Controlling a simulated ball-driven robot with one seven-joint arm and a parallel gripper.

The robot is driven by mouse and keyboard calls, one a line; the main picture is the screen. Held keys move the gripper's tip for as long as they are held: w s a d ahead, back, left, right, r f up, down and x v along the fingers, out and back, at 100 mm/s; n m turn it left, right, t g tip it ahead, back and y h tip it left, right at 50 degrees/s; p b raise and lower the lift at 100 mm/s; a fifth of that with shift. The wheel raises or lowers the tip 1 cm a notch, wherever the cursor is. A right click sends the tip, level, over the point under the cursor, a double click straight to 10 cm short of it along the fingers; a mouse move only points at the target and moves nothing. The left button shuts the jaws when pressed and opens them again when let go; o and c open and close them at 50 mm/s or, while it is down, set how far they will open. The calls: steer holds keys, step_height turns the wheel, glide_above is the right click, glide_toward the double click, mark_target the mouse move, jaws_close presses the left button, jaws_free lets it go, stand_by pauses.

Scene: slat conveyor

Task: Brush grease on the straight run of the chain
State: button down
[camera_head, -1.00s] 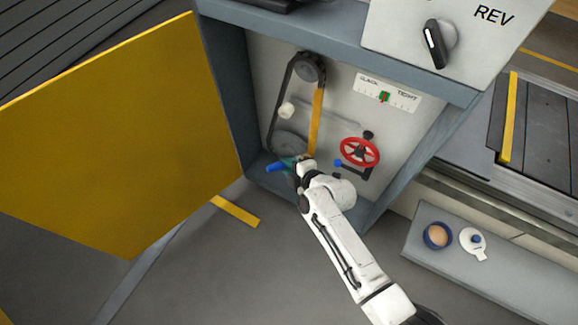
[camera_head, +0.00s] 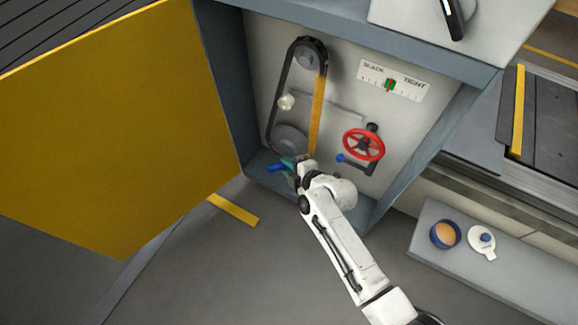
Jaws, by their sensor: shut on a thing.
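The chain (camera_head: 286,78) is a dark upright loop around an upper sprocket (camera_head: 307,61) and a larger lower wheel (camera_head: 290,139) inside the open cabinet. Its straight right run (camera_head: 318,108) shows an orange-tan band from near the upper sprocket down to my gripper. My gripper (camera_head: 300,164) is at the bottom of this run, shut on a brush (camera_head: 276,167) with a blue and teal handle pointing left. The bristles are hidden, so I cannot tell whether they touch the chain. A blue pot (camera_head: 445,234) with tan grease stands on the right ledge, with its white lid (camera_head: 482,241) beside it.
A yellow door (camera_head: 120,130) stands open on the left. A red handwheel (camera_head: 363,145) and a slack/tight gauge (camera_head: 394,81) are right of the chain. A pale roller (camera_head: 286,102) sits inside the loop.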

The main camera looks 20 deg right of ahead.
steer(key=s+a+p, duration=0.3)
steer(key=a, duration=0.1)
steer(key=shift+s+a, duration=0.3)
steer(key=shift+a, duration=0.1)
stand_by(0.4)
steer(key=shift+s+a, duration=0.45)
steer(key=shift+a, duration=0.15)
steer(key=shift+s+a, duration=0.4)
steer(key=shift+a, duration=0.2)
steer(key=shift+r, duration=0.15)
